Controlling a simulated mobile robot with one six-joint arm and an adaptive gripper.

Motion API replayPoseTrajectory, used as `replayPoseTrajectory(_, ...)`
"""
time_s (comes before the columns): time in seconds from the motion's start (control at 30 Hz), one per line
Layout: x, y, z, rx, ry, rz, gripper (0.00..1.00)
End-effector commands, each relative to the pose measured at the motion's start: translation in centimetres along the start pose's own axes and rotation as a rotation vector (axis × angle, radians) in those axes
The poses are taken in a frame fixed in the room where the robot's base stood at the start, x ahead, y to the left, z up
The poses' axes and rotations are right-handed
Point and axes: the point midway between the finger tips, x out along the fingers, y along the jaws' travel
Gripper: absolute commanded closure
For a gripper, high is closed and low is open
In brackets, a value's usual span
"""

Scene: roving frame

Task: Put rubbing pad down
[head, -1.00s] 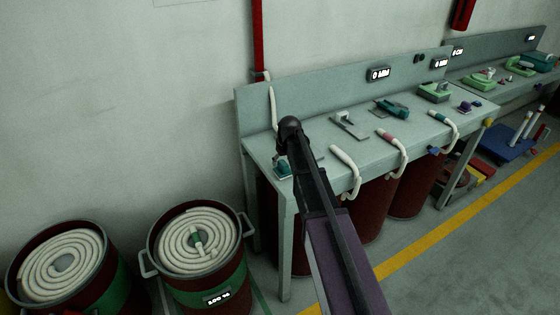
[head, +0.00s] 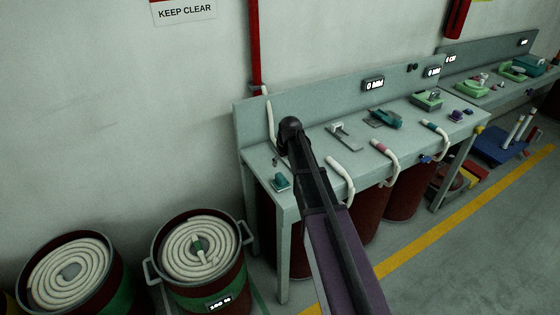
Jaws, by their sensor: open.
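A small teal block with a darker top, which looks like the rubbing pad (head: 280,182), rests on the near left corner of the grey bench (head: 262,150). It stands clear of my arm, just left of it. My dark arm reaches up from the bottom of the picture and crosses the left part of the bench. The end joint that shows is a rounded dark knob above the bench. My gripper's fingers cannot be made out and seem hidden behind the arm. Nothing is seen holding the pad.
White hose pieces (head: 341,176) hang over the bench's front edge. A grey metal fixture (head: 343,136) and a teal tool (head: 384,118) lie farther right. Drums with coiled white rope (head: 200,246) stand at the lower left. A yellow line (head: 470,209) crosses the floor.

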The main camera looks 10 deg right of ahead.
Motion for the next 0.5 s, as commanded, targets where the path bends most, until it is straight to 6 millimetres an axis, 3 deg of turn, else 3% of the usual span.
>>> replayPoseTrajectory(0.2, -1.7, 0.0, 0.0, 0.0, 0.0, 0.0, 0.24)
replayPoseTrajectory(0.5, -2.2, 0.0, 0.0, 0.0, 0.0, 0.0, 0.24)
